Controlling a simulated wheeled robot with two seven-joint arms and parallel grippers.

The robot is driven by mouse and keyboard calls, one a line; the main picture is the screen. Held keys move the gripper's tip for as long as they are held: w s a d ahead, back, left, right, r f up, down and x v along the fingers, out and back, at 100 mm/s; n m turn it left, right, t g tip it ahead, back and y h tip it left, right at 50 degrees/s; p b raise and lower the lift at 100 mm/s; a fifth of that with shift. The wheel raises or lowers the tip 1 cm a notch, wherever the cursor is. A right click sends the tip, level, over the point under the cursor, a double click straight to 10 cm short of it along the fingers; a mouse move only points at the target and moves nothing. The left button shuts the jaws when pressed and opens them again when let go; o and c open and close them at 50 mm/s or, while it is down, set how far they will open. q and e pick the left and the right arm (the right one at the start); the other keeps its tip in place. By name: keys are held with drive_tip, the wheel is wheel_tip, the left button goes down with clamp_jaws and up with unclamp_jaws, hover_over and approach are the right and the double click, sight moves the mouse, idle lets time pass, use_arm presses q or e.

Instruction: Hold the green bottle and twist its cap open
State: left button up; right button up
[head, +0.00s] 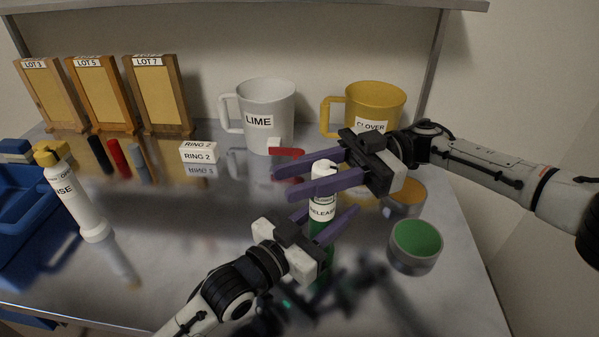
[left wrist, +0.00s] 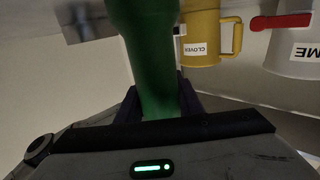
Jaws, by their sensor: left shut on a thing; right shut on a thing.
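The green bottle (head: 317,228) stands upright, with a white label reading "RELEASE" and a white cap (head: 325,168) on top. My left gripper (head: 326,213) comes in from below and is shut on the bottle's body, one finger on each side. In the left wrist view the green body (left wrist: 150,60) fills the gap between the fingers. My right gripper (head: 284,181) reaches in from the right and is shut on the cap, its purple fingers passing behind and in front of it. The cap looks seated on the bottle. The bottle's lower part is partly hidden by my left gripper.
A white LIME mug (head: 266,105) and yellow CLOVER mug (head: 375,103) stand behind. Round tins, one green-topped (head: 416,239), are at right. A white bottle with yellow cap (head: 84,205) and blue bin (head: 22,215) are at left.

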drive_tip(key=shift+s+d+n+g+h, duration=0.1)
drive_tip(key=shift+s+n+g+h, duration=0.15)
drive_tip(key=shift+n+g+h, duration=0.75)
drive_tip(key=shift+d+g, duration=0.1)
drive_tip(key=shift+g, duration=0.2)
drive_tip(key=o, duration=1.1)
wheel_tip(320, 180, up, 10)
drive_tip(key=shift+s, duration=0.1)
use_arm(q)
drive_tip(key=o, duration=1.3)
drive_tip(key=shift+o, duration=0.2)
